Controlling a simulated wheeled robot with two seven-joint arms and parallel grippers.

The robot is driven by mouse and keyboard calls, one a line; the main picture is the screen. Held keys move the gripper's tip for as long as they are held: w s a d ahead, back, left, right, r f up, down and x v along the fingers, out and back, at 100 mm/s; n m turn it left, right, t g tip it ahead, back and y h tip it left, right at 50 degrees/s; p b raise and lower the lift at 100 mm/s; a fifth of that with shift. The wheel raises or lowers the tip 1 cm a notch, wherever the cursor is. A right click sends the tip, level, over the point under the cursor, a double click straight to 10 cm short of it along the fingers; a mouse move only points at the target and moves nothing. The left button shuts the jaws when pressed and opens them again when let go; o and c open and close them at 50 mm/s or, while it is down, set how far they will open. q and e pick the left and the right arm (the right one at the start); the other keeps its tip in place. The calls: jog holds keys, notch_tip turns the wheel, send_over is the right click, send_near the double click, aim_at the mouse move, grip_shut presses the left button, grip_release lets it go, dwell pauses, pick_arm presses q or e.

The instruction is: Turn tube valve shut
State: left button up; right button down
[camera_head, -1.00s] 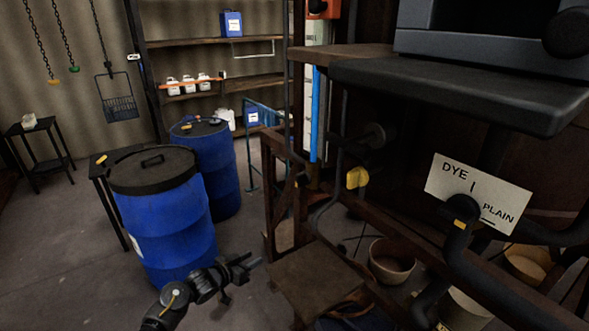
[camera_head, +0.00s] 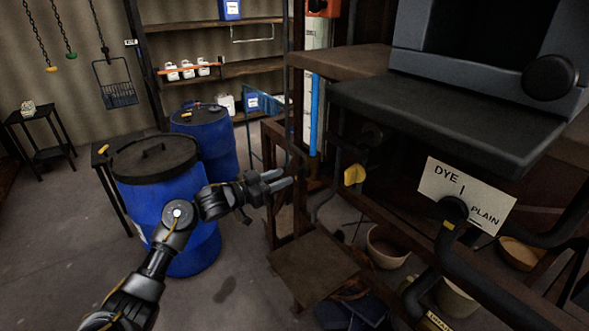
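A yellow valve handle (camera_head: 354,175) sits on the dark frame, right of and a little below an upright blue tube (camera_head: 315,115). Its mount behind it is dark and hard to make out. My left gripper (camera_head: 282,179) is left of the yellow handle, at nearly the same height in the picture, and apart from it. Its two fingers point right toward the frame with a narrow gap between them, and nothing shows in the gap. My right gripper is not in view.
A sign reading DYE and PLAIN (camera_head: 468,197) stands at the right, with thick black hoses by it. A dark shelf (camera_head: 440,115) juts out above. Blue drums (camera_head: 165,205) stand behind my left arm. A low brown step (camera_head: 312,268) lies below.

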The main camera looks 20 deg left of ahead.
aim_at(296, 172)
pick_arm(q)
jog(key=shift+p+x, duration=0.6)
jog(key=shift+x, duration=2.1)
grip_shut()
